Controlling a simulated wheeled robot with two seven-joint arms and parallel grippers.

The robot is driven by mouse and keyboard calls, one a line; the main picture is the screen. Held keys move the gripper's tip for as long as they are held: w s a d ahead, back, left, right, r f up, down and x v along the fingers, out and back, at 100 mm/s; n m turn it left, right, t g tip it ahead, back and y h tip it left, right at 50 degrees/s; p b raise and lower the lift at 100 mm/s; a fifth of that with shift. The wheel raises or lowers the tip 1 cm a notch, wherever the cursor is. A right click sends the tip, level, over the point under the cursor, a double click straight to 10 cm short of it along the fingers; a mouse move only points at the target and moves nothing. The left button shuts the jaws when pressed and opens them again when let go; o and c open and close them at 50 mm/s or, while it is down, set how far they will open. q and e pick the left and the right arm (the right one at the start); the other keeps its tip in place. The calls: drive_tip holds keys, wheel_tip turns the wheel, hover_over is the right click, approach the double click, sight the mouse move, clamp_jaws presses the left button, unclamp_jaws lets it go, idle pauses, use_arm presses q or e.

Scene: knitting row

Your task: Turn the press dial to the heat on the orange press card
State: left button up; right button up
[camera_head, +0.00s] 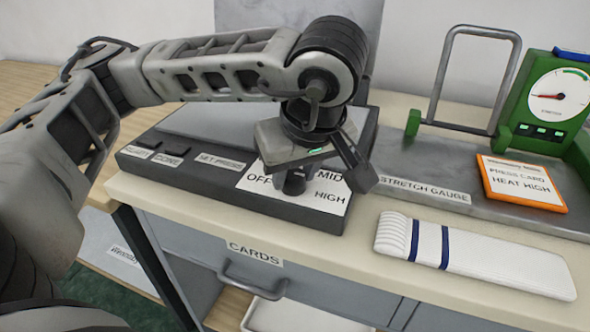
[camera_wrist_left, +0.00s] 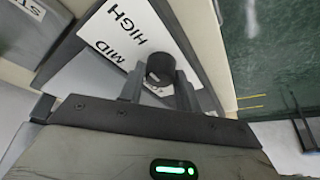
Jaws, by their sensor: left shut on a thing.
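The press dial (camera_head: 293,182) is a dark round knob on a white label plate (camera_head: 325,212) marked OFF, MID and HIGH. My left gripper (camera_head: 318,180) comes down over it and is shut on it. In the left wrist view the dial (camera_wrist_left: 160,68) sits between the two fingers (camera_wrist_left: 160,92), with MID and HIGH readable beside it. No pointer mark shows clearly, so I cannot tell its setting. The orange-framed press card (camera_head: 522,183) lies at the right and reads HEAT HIGH. My right gripper is not in view.
The grey press base (camera_head: 230,190) carries the dial and a SET PRESS label. A white knitted strip with blue bands (camera_head: 475,256) lies front right. A green gauge (camera_head: 548,105) and metal frame (camera_head: 490,32) stand behind. A CARDS drawer (camera_head: 310,290) is below.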

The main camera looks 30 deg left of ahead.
use_arm(q)
drive_tip(key=o, duration=1)
drive_tip(key=p+v, duration=0.4)
drive_tip(key=v, duration=1.2)
drive_tip(key=shift+d+f, duration=0.1)
drive_tip(key=shift+d, duration=0.05)
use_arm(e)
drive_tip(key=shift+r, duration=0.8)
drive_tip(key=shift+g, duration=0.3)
